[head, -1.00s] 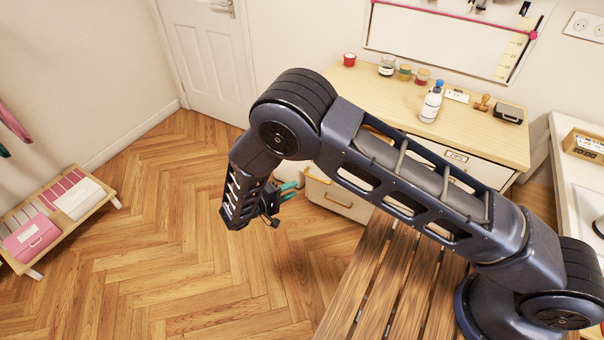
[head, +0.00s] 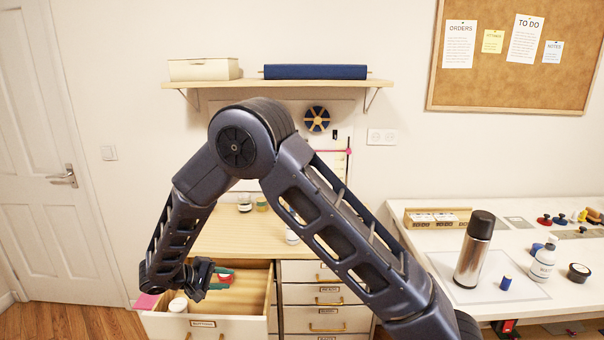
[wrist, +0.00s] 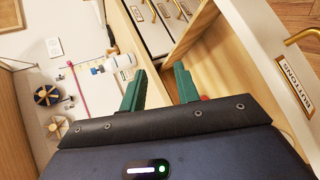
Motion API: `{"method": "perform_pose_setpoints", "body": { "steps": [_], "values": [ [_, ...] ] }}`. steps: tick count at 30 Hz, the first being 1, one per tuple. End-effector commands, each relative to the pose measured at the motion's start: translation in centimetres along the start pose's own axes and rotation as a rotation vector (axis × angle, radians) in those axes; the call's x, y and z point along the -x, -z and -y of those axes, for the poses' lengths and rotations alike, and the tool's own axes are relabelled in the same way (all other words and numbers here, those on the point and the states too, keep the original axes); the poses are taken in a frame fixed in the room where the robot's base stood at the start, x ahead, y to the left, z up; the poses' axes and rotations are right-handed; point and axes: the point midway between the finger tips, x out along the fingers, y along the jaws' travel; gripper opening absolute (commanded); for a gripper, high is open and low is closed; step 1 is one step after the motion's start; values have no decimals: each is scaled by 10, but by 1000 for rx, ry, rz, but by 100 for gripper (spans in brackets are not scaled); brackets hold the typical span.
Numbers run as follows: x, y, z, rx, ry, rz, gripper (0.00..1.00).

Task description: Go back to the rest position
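My gripper (head: 222,276) hangs at the end of my bent arm, over or just in front of the open drawer at the lower left of the head view. In the wrist view its two green fingers (wrist: 159,82) stand apart with nothing between them. The pulled-out drawer (head: 256,292) has a light wooden inside and a label that reads BUTTONS in the wrist view (wrist: 296,82). A small red thing (wrist: 204,97) shows partly behind the right finger; I cannot tell what it is. My arm hides part of the desk.
A white jar (head: 178,305) shows at the drawer's left. A wooden desk top (head: 215,238) lies behind, under a wall shelf (head: 270,83). At right, a white table (head: 440,242) bears a steel flask (head: 474,250) and a white bottle (head: 543,260). A door (head: 45,170) is at left.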

Motion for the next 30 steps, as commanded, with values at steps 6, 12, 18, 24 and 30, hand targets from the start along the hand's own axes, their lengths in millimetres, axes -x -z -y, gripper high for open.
{"method": "perform_pose_setpoints", "body": {
  "steps": [6, 12, 18, 24, 30],
  "values": [
    [-36, -22, -84, -55, 144, 88, 32],
    [-66, -52, -148, -110, 272, 147, 32],
    [-94, -91, -205, -175, 395, 186, 32],
    [-119, -135, -253, -250, 509, 206, 32],
    [-139, -184, -291, -334, 612, 206, 32]
  ]
}}
